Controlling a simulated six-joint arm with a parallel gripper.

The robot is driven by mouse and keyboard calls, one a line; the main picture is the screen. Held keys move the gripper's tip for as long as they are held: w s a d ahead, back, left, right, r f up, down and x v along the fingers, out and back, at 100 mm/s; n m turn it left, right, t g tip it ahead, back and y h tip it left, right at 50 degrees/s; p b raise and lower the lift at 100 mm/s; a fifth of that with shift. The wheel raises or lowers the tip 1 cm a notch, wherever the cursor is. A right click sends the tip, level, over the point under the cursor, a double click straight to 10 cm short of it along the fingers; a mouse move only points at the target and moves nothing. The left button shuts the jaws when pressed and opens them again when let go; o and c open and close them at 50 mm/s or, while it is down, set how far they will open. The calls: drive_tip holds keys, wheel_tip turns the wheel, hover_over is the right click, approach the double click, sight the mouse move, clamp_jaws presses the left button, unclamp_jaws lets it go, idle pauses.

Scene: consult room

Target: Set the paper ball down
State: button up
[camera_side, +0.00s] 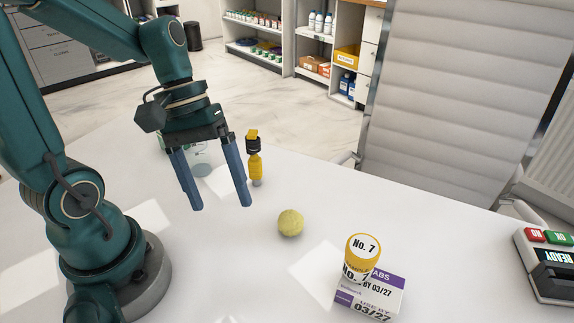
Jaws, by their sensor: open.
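The paper ball (291,223) is a small, round, crumpled yellow ball. It rests on the white table (235,265), right of my gripper and near the middle of the picture. My gripper (221,208) points down with its two blue fingers spread apart. Nothing is between the fingers. It is up and to the left of the ball in the picture and apart from it.
A yellow and black bottle-like item (255,165) stands behind the right finger. A clear vessel (202,160) is partly hidden by the fingers. A "No. 7" container (362,255) and a white-purple box (371,293) stand front right. A device with red and green buttons (548,262) is far right.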

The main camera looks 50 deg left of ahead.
drive_tip(key=shift+s+a+r+m+t+y, duration=0.1)
drive_tip(key=shift+s+r+m+t+y, duration=0.1)
drive_tip(key=shift+r+m+t+y, duration=0.9)
drive_tip(key=shift+s+r+m+t+y, duration=0.25)
drive_tip(key=shift+r+m+t, duration=0.5)
drive_tip(key=shift+m, duration=0.75)
drive_tip(key=shift+s+a+r+m+t+y, duration=0.1)
drive_tip(key=shift+r+m+t+y, duration=0.75)
drive_tip(key=shift+m, duration=0.45)
